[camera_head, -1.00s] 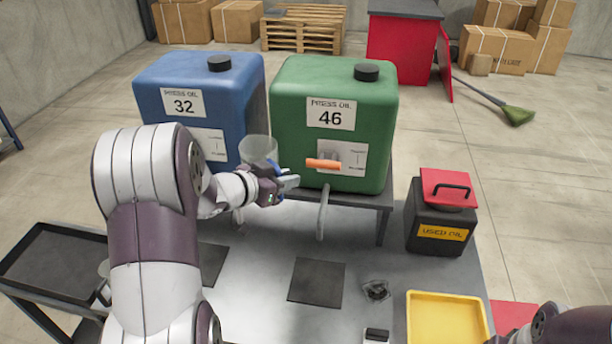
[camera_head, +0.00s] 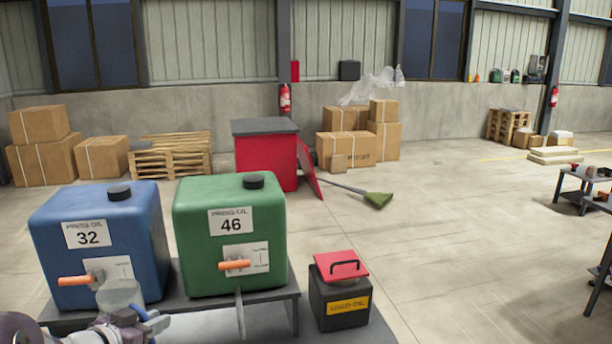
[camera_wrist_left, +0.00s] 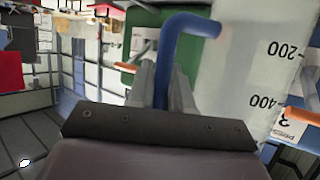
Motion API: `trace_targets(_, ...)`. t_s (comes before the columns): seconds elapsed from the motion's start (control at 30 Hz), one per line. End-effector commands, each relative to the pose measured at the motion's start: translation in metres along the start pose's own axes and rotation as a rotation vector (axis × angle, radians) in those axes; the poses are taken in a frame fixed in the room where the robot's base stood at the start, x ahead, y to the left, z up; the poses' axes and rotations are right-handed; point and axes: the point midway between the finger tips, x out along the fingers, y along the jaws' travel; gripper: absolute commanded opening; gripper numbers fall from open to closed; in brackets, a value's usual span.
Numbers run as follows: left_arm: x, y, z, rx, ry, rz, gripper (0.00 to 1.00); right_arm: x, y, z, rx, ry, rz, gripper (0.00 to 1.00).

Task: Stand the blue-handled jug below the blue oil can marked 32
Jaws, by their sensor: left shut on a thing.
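The blue oil can (camera_head: 135,240) marked 32 stands on a dark stand at the left, with an orange-handled tap (camera_head: 75,281) on its front. My left gripper (camera_head: 138,322), low in the head view, is shut on the jug's blue handle. The clear jug (camera_head: 118,292) appears just right of that tap handle and overlaps the can's front; I cannot tell whether it is directly under the spout. In the left wrist view the fingers (camera_wrist_left: 160,88) grip the blue handle (camera_wrist_left: 176,50), and the graduated jug wall (camera_wrist_left: 240,75) fills the right. The jug's base is hidden. My right gripper is out of view.
The green oil can (camera_head: 258,272) marked 46 stands right beside the blue one, its tap (camera_head: 235,265) and a grey lever or pipe jutting forward. A black used-oil box (camera_head: 325,305) with a red lid stands further right. Open floor lies beyond.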

Motion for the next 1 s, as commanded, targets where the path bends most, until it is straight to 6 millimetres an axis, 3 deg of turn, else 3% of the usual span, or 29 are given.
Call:
trace_targets(0.07,0.000,-0.008,-0.007,-0.019,-0.001,-0.045,0.00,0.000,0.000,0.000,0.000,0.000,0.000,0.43)
trace_targets(0.27,0.011,-0.015,0.001,-0.065,-0.005,-0.149,0.00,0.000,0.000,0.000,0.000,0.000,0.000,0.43)
trace_targets(0.57,0.036,-0.003,0.040,-0.124,-0.012,-0.285,0.00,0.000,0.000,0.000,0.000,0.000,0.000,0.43)
trace_targets(0.67,0.046,0.009,0.065,-0.146,-0.015,-0.336,0.00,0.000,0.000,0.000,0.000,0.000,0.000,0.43)
trace_targets(0.73,0.053,0.023,0.092,-0.162,-0.022,-0.376,0.00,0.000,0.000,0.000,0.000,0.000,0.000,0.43)
trace_targets(0.9,0.066,0.075,0.159,-0.168,-0.019,-0.406,0.00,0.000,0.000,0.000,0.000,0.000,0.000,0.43)
trace_targets(1.0,0.072,0.102,0.176,-0.149,-0.013,-0.362,0.00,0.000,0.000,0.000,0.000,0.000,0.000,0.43)
